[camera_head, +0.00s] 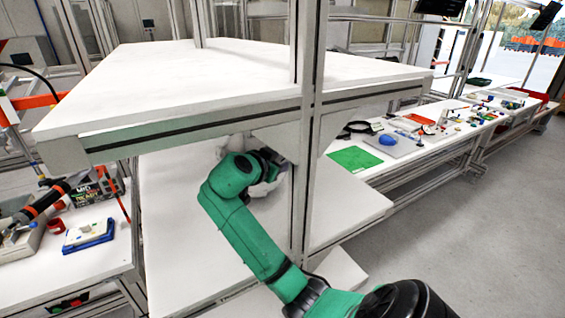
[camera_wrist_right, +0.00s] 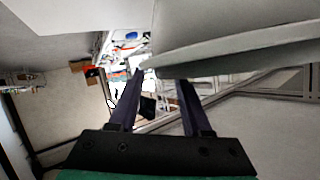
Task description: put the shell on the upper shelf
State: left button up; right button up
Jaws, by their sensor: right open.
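The white upper shelf (camera_head: 230,75) spans the top of a metal rack in the head view, and its top surface is bare. My right arm reaches under it, above the white lower shelf (camera_head: 185,240). A white rounded shape, apparently the shell (camera_head: 262,188), shows partly behind my right gripper (camera_head: 276,158), between the shelves. In the right wrist view a pale curved surface, apparently the shell's rim (camera_wrist_right: 235,50), lies just beyond the fingertips. My right gripper (camera_wrist_right: 160,78) is open there, with nothing clearly between its fingers. My left gripper is out of view.
A rack post (camera_head: 306,120) stands upright in front of the shelves, close to my right gripper. A side table (camera_head: 350,160) with a green mat and small parts is at the right. Another table (camera_head: 95,245) with boxes is at the left.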

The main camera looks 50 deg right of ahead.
jog(key=b+v, duration=0.3)
jog(key=v, duration=0.7)
jog(key=shift+a, duration=0.25)
